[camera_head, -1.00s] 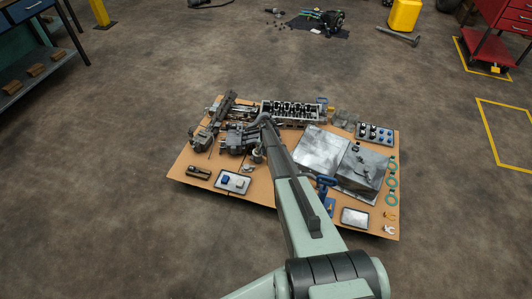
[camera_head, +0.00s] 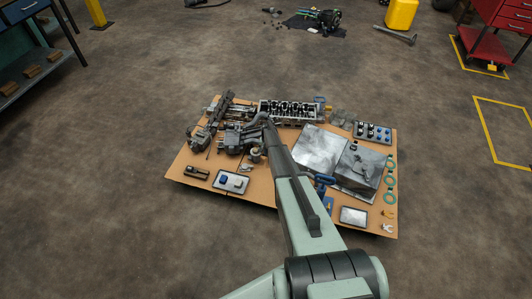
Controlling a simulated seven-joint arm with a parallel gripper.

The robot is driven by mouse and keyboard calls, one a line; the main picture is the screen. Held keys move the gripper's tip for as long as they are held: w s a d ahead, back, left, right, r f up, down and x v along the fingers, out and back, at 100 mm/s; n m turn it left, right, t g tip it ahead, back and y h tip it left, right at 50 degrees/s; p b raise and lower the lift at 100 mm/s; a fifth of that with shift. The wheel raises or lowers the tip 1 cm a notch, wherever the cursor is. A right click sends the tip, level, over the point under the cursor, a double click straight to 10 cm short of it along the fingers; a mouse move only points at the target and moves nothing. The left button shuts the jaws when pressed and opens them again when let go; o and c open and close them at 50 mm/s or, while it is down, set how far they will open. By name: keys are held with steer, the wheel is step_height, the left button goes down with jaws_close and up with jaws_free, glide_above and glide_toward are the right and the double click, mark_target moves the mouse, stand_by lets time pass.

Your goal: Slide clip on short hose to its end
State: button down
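My arm reaches from the bottom of the picture up over a brown board of parts (camera_head: 262,192) on the floor. Its dark far end, where my gripper (camera_head: 264,121) is, lies over the back middle of the board, near a grey cast engine part (camera_head: 232,140). The fingers are too small and too dark to make out, so I cannot tell whether they are open or hold anything. I cannot pick out the short hose or its clip at this size. My arm hides part of the board.
A cylinder head (camera_head: 290,110) lies at the back of the board. Right of my arm are grey metal sheets (camera_head: 318,148), a tray of small parts (camera_head: 373,132) and green rings (camera_head: 390,181). A small tray (camera_head: 231,182) is at front left. The surrounding floor is mostly clear.

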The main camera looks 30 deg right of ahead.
steer(key=c, duration=1.4)
jaws_free()
steer(key=shift+c, duration=0.2)
step_height(320, 180, up, 14)
steer(key=shift+f, duration=0.1)
steer(key=s+a+r+n+g, duration=0.2)
steer(key=s+a, duration=0.9)
steer(key=s, duration=1)
steer(key=s+a+r+n+g, duration=0.2)
steer(key=s+a+n, duration=0.2)
steer(key=s+a, duration=0.7)
steer(key=s+a+r+n+g, duration=0.2)
steer(key=s+a, duration=1)
steer(key=s, duration=1.9)
steer(key=shift+s+n+g, duration=0.4)
steer(key=shift+n, duration=0.1)
